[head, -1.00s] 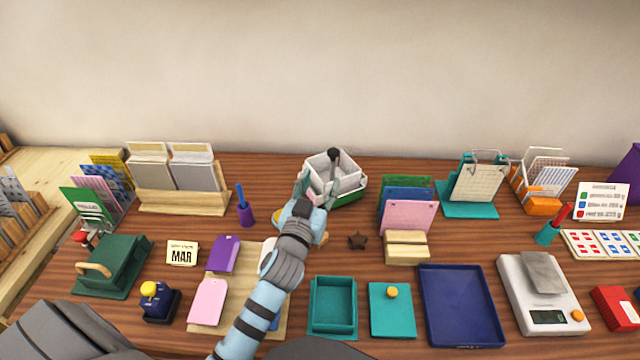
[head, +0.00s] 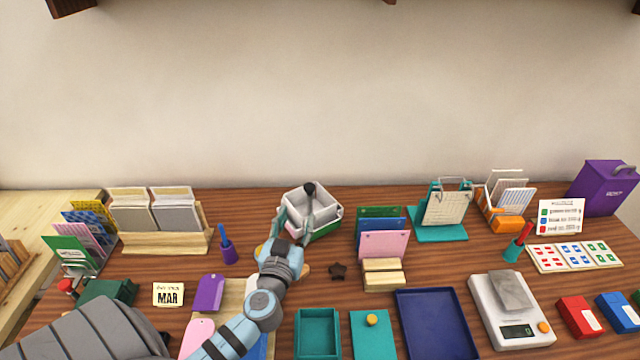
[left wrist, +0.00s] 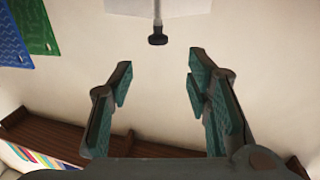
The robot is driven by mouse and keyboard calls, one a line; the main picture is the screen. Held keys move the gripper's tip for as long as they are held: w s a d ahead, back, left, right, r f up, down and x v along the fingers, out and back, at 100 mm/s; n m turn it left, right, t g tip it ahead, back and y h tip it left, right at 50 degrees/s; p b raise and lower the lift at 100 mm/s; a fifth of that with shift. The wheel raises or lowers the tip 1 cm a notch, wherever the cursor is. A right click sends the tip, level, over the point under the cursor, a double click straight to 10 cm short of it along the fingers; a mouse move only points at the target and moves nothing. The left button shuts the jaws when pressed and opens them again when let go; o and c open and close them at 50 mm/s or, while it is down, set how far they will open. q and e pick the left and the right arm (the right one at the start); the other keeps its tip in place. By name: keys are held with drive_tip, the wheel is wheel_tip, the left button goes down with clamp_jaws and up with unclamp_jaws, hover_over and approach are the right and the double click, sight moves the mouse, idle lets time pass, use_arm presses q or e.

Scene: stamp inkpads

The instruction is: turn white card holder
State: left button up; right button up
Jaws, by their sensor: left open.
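The white card holder (head: 323,213) is an open white box with a green lower edge, standing at the back middle of the table, set at an angle. A dark knob (head: 309,188) on a thin rod rises at it; the knob shows in the left wrist view (left wrist: 157,39) below a pale, cut-off piece (left wrist: 185,7). My left gripper (head: 295,222) is at the holder's near left side, with its fingers apart. In the left wrist view the gripper (left wrist: 160,82) is open, with nothing between the fingertips. I cannot tell whether a finger touches the holder. My right gripper is out of view.
A stand with coloured cards (head: 383,245) is further right. A wooden holder with grey cards (head: 165,240) is at the back left. The wall rises behind.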

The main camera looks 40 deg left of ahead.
sight(308, 190)
use_arm(q)
drive_tip(key=x, duration=1.2)
drive_tip(key=shift+w, duration=0.45)
clamp_jaws()
